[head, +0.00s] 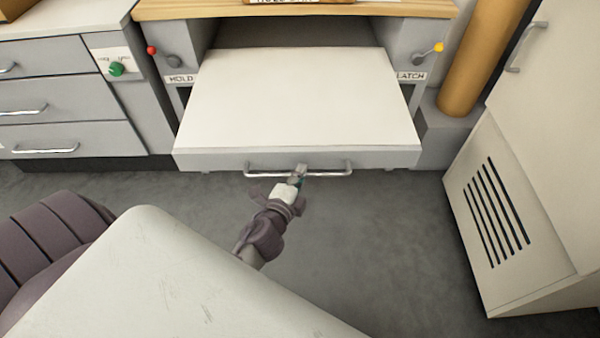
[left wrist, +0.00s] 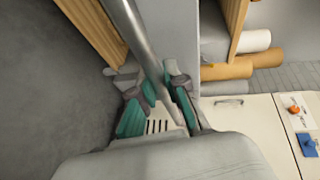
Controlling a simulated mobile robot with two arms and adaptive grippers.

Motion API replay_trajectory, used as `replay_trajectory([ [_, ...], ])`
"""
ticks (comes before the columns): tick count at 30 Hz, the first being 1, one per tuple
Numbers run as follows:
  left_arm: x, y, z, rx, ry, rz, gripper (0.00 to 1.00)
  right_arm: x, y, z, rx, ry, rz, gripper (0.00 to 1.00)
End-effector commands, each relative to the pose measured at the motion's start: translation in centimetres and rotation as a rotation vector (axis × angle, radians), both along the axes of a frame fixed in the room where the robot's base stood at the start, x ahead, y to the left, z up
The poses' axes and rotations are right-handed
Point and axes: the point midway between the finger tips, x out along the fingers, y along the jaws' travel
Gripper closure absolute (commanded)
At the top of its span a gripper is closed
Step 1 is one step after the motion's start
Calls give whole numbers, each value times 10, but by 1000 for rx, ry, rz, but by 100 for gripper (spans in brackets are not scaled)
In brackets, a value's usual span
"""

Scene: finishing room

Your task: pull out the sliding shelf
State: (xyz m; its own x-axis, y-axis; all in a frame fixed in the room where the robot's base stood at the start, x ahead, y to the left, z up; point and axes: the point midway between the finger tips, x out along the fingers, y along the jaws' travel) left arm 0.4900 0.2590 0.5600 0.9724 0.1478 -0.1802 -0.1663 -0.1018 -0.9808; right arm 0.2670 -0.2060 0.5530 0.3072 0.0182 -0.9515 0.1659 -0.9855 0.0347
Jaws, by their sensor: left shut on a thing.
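The sliding shelf (head: 300,95) is a flat white board that stands out from the opening under a wooden worktop in the head view. Its grey front edge carries a long metal bar handle (head: 255,172). My left gripper (head: 299,176) is shut on the handle near its middle. In the left wrist view the bar handle (left wrist: 134,32) runs between the two teal-padded fingers of my left gripper (left wrist: 160,90). The shelf's back end is hidden in the dark opening. My right gripper is not in view.
A lever with a red knob (head: 151,50) is by the HOLD label, and one with a yellow knob (head: 438,47) by the LATCH label. Grey drawers (head: 60,100) stand left, a vented pale cabinet (head: 500,220) right. Grey floor (head: 370,250) before the shelf is clear.

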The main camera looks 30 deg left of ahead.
Motion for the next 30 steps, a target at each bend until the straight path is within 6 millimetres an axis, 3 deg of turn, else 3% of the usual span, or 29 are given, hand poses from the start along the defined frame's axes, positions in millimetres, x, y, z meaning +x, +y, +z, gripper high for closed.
replay_trajectory([
  [1, 0, 0, 0, 0, 0, 0, 86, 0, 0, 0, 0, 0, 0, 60],
  [6, 0, 0, 0, 0, 0, 0, 61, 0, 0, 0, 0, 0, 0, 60],
  [17, -6, -1, 0, -1, 1, -1, 61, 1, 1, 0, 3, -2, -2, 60],
  [30, -68, -10, 12, -1, 2, 1, 61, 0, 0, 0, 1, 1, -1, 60],
])
